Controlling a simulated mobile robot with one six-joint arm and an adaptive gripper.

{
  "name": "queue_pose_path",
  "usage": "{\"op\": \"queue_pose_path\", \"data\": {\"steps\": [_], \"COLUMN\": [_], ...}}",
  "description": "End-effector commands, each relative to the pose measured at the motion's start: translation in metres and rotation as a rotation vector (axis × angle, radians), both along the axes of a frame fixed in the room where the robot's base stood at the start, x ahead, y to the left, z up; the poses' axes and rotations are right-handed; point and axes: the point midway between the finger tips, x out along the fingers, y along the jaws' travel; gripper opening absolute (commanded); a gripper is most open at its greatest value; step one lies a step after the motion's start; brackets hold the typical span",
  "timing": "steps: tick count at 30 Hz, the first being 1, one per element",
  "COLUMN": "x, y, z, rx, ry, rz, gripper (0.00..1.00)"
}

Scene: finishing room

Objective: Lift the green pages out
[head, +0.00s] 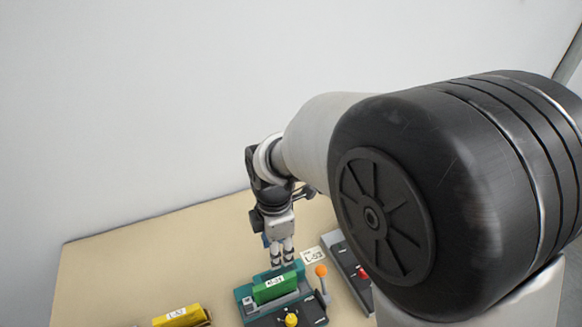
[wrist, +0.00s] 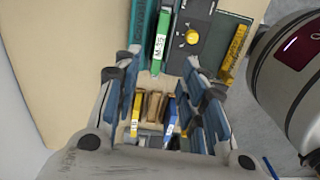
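The green pages (head: 275,288) stand upright in a teal clamp-like fixture (head: 246,294) on the table, with a white label on their face. The fixture has a dark front with a yellow knob (head: 291,320) and a lever with an orange ball (head: 321,271). My gripper (head: 283,262) points down just above and behind the pages in the head view. In the wrist view my gripper (wrist: 163,68) is open, and the green pages (wrist: 160,42) show edge-on, partly between the fingertips. I see no clear contact with them.
Yellow pages (head: 179,316) lie at the front left. A grey fixture with a red knob (head: 362,272) stands to the right, partly hidden by my arm. The table's back left (head: 120,255) is clear.

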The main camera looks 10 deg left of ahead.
Motion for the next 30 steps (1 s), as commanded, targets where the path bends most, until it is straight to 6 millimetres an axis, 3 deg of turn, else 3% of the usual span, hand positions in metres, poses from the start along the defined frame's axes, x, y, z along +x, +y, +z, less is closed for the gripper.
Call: {"op": "queue_pose_path", "data": {"steps": [5,18,30], "x": [-0.001,-0.002,-0.003], "y": [0.006,0.006,0.008], "z": [-0.021,-0.112,-0.141], "rx": [-0.007,-0.007,-0.005], "ry": [0.012,0.011,0.010], "rz": [0.054,0.049,0.049], "gripper": [0.38,0.38,0.38]}}
